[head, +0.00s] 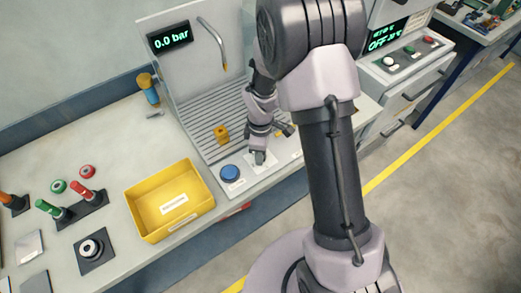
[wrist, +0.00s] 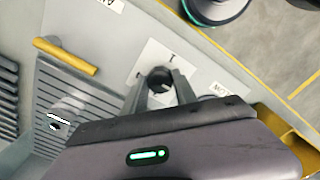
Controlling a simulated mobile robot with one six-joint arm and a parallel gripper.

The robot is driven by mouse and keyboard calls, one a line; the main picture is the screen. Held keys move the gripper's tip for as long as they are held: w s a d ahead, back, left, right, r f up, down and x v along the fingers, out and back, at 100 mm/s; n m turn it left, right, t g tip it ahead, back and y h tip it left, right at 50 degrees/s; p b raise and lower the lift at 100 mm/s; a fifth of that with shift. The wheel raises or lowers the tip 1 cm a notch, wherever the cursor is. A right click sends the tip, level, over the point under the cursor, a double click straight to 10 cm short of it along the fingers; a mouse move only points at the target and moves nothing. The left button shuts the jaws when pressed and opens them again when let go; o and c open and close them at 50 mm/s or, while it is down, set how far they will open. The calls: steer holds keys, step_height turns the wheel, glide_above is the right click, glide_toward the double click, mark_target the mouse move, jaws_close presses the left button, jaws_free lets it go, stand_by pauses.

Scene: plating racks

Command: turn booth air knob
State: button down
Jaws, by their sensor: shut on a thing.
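The air knob (wrist: 160,78) is a small dark round knob on a white square plate (wrist: 152,53) with dark marks, on the booth's front ledge. My gripper (head: 259,158) reaches down to this plate in the head view, where it hides the knob. In the wrist view, its two grey fingers stand on either side of the knob, shut on it. The booth's display (head: 170,38) reads 0.0 bar in green. Which mark the knob points to cannot be told.
A blue button (head: 229,173) sits left of my gripper. A yellow bin (head: 148,226) is further left. A yellow bar-shaped handle (wrist: 67,57) lies near my fingers in the wrist view. My arm blocks the middle right.

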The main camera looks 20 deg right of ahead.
steer(key=shift+n+p, duration=0.45)
steer(key=shift+n, duration=1.15)
steer(key=c, duration=1)
jaws_free()
steer(key=shift+o, duration=0.2)
step_height(320, 180, up, 18)
steer(key=p, duration=0.5)
steer(key=shift+f, duration=0.25)
